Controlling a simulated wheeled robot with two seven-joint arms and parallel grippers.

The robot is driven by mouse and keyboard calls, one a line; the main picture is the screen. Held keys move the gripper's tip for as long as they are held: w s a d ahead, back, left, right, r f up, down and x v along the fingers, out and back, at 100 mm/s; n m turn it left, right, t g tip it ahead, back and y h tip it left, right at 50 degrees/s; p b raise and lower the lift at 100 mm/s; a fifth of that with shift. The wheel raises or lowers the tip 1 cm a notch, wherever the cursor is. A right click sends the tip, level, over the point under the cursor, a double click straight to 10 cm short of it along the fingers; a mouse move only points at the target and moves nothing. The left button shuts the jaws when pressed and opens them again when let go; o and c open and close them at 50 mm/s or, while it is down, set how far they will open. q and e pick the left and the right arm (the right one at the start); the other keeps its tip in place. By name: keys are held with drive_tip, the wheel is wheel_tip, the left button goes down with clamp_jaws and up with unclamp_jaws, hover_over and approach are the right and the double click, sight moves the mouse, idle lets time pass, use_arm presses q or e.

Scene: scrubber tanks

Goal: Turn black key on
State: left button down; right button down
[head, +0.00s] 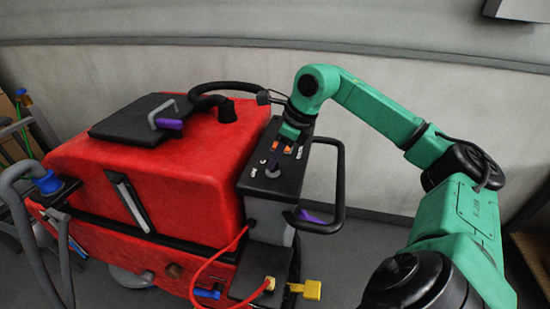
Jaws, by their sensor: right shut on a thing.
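My right gripper (290,134) is at the far end of the black control panel (262,185) on the red scrubber (165,185). It points down and is shut on a small part there, which its fingers hide; this looks to be the black key. I cannot see which way the key is turned. A small dark upright knob (274,163) stands nearer on the panel, apart from the gripper. Small orange and white switches lie between them. My left gripper is not in view.
A black handle loop (341,185) sticks out right of the panel. A black lid (140,120) with a purple-gripped lever and a black hose (212,88) are on top of the scrubber. A red cable and yellow part (311,290) are below. A wall stands close behind.

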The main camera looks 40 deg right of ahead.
drive_tip(key=shift+r+m+t+h, duration=0.15)
drive_tip(key=shift+m+t+h, duration=0.2)
drive_tip(key=shift+m, duration=0.75)
drive_tip(key=shift+a+r+m+h+p, duration=0.15)
drive_tip(key=shift+m+h+p, duration=0.3)
drive_tip(key=shift+m, duration=0.45)
drive_tip(key=m+h+p, duration=0.1)
drive_tip(key=m+p, duration=0.2)
drive_tip(key=shift+a+m, duration=0.1)
drive_tip(key=shift+m, duration=0.2)
drive_tip(key=shift+w+m+h+p, duration=0.1)
drive_tip(key=shift+m+h+p, duration=0.65)
drive_tip(key=shift+m, duration=0.85)
drive_tip(key=c, duration=0.9)
unclamp_jaws()
drive_tip(key=shift+f, duration=0.2)
drive_tip(key=shift+o, duration=0.2)
drive_tip(key=shift+r, duration=0.1)
